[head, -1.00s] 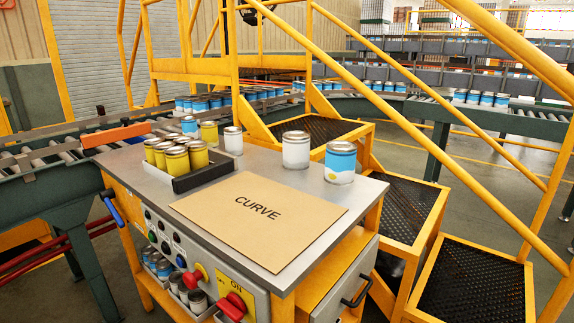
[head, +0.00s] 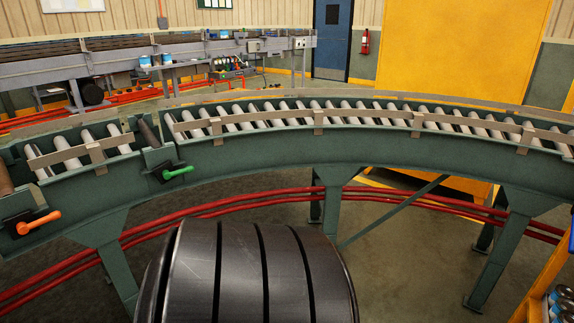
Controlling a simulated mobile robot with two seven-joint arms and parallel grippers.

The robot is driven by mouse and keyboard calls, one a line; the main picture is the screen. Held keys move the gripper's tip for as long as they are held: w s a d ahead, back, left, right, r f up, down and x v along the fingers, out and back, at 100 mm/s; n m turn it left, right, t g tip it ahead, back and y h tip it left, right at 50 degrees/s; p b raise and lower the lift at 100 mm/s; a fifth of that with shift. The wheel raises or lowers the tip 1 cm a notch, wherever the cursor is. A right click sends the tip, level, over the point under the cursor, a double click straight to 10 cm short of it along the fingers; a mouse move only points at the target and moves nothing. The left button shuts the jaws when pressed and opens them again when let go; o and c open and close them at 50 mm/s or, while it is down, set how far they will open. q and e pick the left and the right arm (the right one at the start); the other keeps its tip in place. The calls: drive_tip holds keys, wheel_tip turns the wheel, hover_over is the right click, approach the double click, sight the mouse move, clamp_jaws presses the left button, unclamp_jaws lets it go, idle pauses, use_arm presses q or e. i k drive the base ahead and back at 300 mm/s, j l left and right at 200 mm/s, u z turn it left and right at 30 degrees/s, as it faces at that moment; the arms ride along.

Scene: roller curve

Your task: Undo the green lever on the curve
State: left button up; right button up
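The green lever (head: 178,173) sits on a dark square plate on the outer side wall of the green roller curve (head: 300,152), left of the middle in the head view. Its handle points to the right and lies nearly level, tilted slightly up. A similar orange lever (head: 40,222) is on its own dark plate further left and lower. Neither of my grippers shows in the head view.
A large black ribbed body (head: 250,275), which I cannot identify, fills the lower middle. Red pipes (head: 270,200) run beneath the curve between its green legs. Cans (head: 560,300) show at the lower right. Open floor lies under the curve.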

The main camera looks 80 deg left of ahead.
sight(167, 175)
drive_tip(key=u, duration=3.4)
